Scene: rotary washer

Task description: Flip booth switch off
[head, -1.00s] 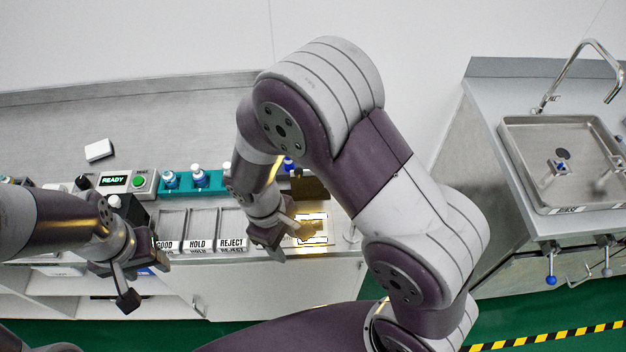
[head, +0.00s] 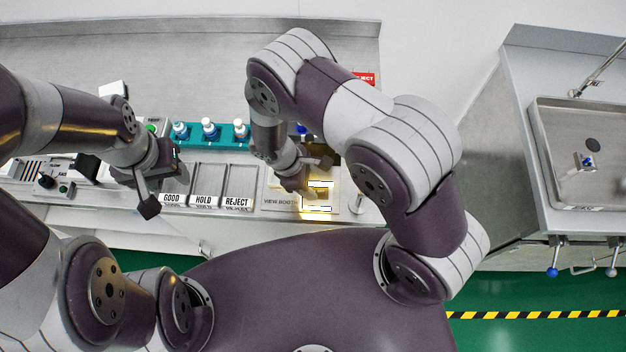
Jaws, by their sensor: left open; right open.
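The view booth (head: 318,204) is at the right end of the counter. Its small bay glows yellow, so its light is on. A "VIEW BOOTH" label (head: 281,202) shows left of the glow. I cannot make out the booth switch; my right gripper and arm cover part of the booth. My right gripper (head: 312,175) is open, at the upper part of the lit bay; whether it touches anything is unclear. My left gripper (head: 163,184) is open and appears empty, just left of the GOOD bin.
GOOD (head: 172,198), HOLD (head: 204,199) and REJECT (head: 238,202) bins sit left of the booth. Behind them a teal rack (head: 226,140) holds small bottles. A control box with a knob (head: 46,180) is at the left. A sink (head: 575,165) stands apart at the right.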

